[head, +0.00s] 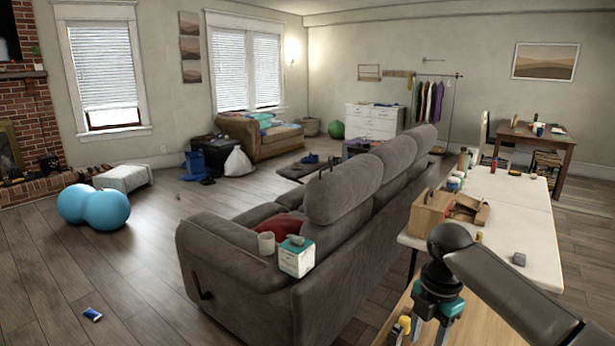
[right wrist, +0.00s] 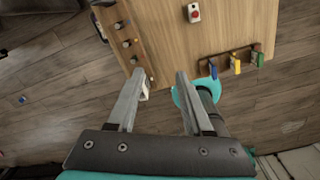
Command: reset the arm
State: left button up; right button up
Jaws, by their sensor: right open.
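My right arm comes in from the right in the head view, over the near end of the tables. My right gripper (head: 432,326) points down above a wooden surface (head: 483,322), with its lower part cut off by the frame edge. In the right wrist view, my right gripper (right wrist: 161,75) has its two fingers spread apart with nothing between them. The wooden surface (right wrist: 170,35) lies beyond the fingertips, with floor past its edge. My left gripper is not in view.
A white table (head: 530,222) holds a wooden toolbox (head: 430,212) and small items. A grey sofa (head: 345,255) with a tissue box (head: 296,257) stands left of it. Blue, yellow (right wrist: 235,64) and green pieces sit along the wooden surface's edge. Floor at left is mostly open.

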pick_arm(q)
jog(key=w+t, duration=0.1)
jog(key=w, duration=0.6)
pick_arm(e)
jog(key=s+a+f+m+t+y, duration=0.1)
jog(key=s+a+f+m+y, duration=0.1)
jog(key=s+a+f+m, duration=0.7)
jog(key=s+d+m+t+h, duration=0.2)
jog(key=s+d+m, duration=0.1)
jog(key=s+m, duration=1.15)
jog(key=s+f+n+g+b, duration=0.1)
jog(key=s+f, duration=0.1)
jog(key=f, duration=1.1)
jog(key=s+f+n+b, duration=0.1)
jog(key=s+f, duration=0.2)
jog(key=f, duration=0.9)
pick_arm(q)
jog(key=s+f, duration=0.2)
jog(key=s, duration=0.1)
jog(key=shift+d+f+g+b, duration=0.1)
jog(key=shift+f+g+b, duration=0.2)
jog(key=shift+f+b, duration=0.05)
pick_arm(e)
jog(key=s+d+f+g, duration=0.1)
jog(key=s+d+f, duration=0.1)
jog(key=s+f, duration=1.1)
jog(key=shift+s+d+f, duration=0.25)
jog(key=shift+s+d, duration=0.1)
jog(key=shift+s, duration=0.25)
